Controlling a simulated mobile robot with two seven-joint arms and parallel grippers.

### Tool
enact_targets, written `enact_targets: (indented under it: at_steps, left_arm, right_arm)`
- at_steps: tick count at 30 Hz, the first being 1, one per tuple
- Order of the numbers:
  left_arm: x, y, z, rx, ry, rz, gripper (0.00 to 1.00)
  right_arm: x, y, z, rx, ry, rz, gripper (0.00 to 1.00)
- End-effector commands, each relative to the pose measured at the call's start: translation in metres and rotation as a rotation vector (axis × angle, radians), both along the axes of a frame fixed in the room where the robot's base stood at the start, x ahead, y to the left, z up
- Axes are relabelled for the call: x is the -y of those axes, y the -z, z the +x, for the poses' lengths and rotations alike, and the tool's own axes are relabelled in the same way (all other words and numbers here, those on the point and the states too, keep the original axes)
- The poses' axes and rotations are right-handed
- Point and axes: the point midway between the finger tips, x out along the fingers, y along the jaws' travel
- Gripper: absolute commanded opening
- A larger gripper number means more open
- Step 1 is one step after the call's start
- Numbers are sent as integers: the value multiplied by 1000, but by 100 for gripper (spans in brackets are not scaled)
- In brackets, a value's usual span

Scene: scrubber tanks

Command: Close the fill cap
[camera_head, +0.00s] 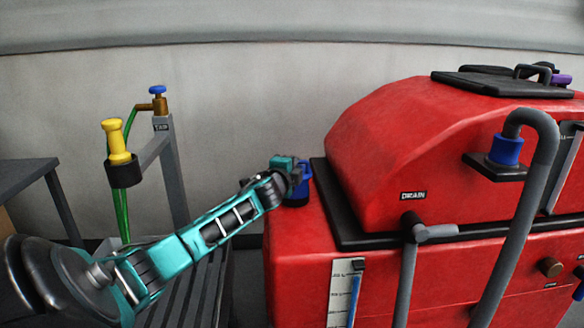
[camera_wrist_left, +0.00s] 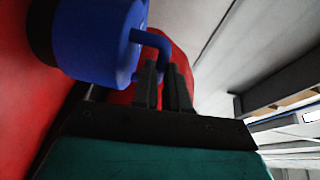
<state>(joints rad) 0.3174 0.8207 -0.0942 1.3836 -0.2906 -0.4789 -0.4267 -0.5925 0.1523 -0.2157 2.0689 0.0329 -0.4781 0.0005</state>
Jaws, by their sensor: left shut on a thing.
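The blue fill cap (camera_head: 304,184) is at the left end of the red scrubber tank (camera_head: 300,245), beside the black seam. My left gripper (camera_head: 294,172) is at the cap and hides part of it. In the left wrist view the cap (camera_wrist_left: 97,38) is a thick blue cylinder with a bent blue handle (camera_wrist_left: 156,40) at its side. The left gripper's dark fingers (camera_wrist_left: 164,78) are shut on this handle. Whether the cap is seated on its opening is hidden. My right gripper is not in view.
A grey hose (camera_head: 535,190) with a blue fitting (camera_head: 505,150) stands at the right of the tank. A yellow nozzle (camera_head: 117,142) in a black holder and a tap (camera_head: 158,100) with a blue knob stand at the left. A slatted bench (camera_head: 205,290) lies below my arm.

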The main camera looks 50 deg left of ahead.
Motion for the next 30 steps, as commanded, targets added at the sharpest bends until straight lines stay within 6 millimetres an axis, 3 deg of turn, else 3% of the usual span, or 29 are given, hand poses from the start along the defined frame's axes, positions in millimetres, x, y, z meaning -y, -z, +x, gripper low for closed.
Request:
enact_targets:
  at_steps: [10,11,14,23,30]
  left_arm:
    - [1,10,-1,-17,-3,-7,0]
    - [1,10,-1,-17,-3,-7,16]
    - [1,10,-1,-17,-3,-7,25]
    - [2,8,-3,-14,-2,-5,25]
    - [13,4,-23,-15,1,-4,25]
  right_arm:
    - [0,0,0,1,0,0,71]
    - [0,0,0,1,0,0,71]
    - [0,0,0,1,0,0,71]
    - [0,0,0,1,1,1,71]
    - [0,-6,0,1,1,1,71]
